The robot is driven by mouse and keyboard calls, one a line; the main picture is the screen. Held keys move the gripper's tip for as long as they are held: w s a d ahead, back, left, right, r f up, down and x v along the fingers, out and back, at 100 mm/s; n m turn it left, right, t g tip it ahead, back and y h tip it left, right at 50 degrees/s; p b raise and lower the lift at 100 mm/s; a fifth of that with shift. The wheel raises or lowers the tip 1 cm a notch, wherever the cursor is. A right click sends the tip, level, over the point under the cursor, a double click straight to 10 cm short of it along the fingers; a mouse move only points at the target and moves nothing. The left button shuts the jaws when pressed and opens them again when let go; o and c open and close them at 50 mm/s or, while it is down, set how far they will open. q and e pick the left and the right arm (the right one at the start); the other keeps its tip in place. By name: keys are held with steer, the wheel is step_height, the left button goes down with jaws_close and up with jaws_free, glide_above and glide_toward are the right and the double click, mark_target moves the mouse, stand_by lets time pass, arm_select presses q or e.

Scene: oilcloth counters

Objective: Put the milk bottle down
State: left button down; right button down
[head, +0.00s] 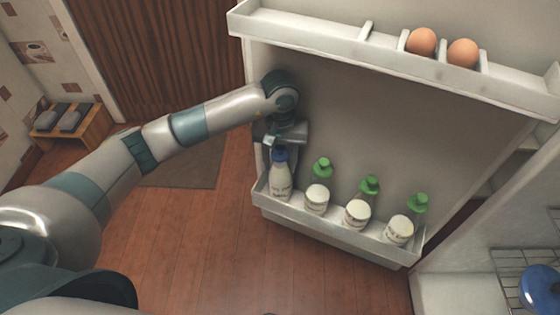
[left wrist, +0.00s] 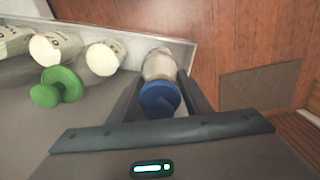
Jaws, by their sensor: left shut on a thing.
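The milk bottle (head: 280,182), white with a blue cap, is at the left end of the lower door shelf (head: 340,236) of an open fridge door. It looks upright there; whether its base touches the shelf floor is hidden by the shelf's front wall. My left gripper (head: 282,150) is at the bottle's top. In the left wrist view the fingers (left wrist: 165,98) lie on both sides of the blue-capped bottle (left wrist: 159,66), shut on it. My right gripper is in neither view.
Two eggs (head: 422,41) sit in the upper door shelf (head: 310,28). A blue round thing (head: 541,289) rests on a wire rack at lower right.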

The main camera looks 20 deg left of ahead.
mark_target(280, 147)
arm_select(q)
steer(key=c, duration=0.9)
jaws_free()
steer(key=shift+r, duration=3.8)
